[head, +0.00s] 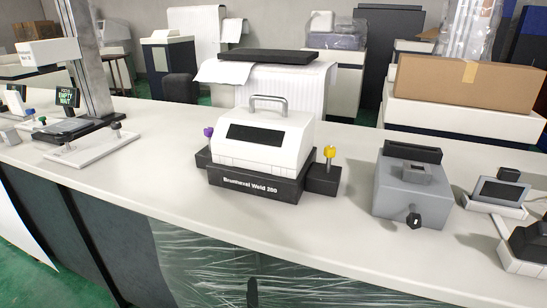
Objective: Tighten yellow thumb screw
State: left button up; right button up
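The yellow thumb screw (329,152) stands upright on a dark shaft at the right side of the white machine (264,136). Its shaft goes down to a small black block (322,180) joined to the machine's black base (252,184), which reads "Brunnovel Weld 200". I cannot tell how far the screw is turned in. A purple knob (208,132) sits at the machine's left side. The machine has a grey top handle (268,98) and a dark front window (256,135). Neither of my grippers shows in the head view.
A grey device (412,188) with a black front knob stands on the counter (170,190) to the right, with small screen units (496,190) beyond it. A stand with a display (67,99) is at the left. The counter in front of the machine is clear.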

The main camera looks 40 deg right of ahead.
aim_at(329, 152)
jog(key=k+z, duration=0.15)
jog(key=z, duration=0.9)
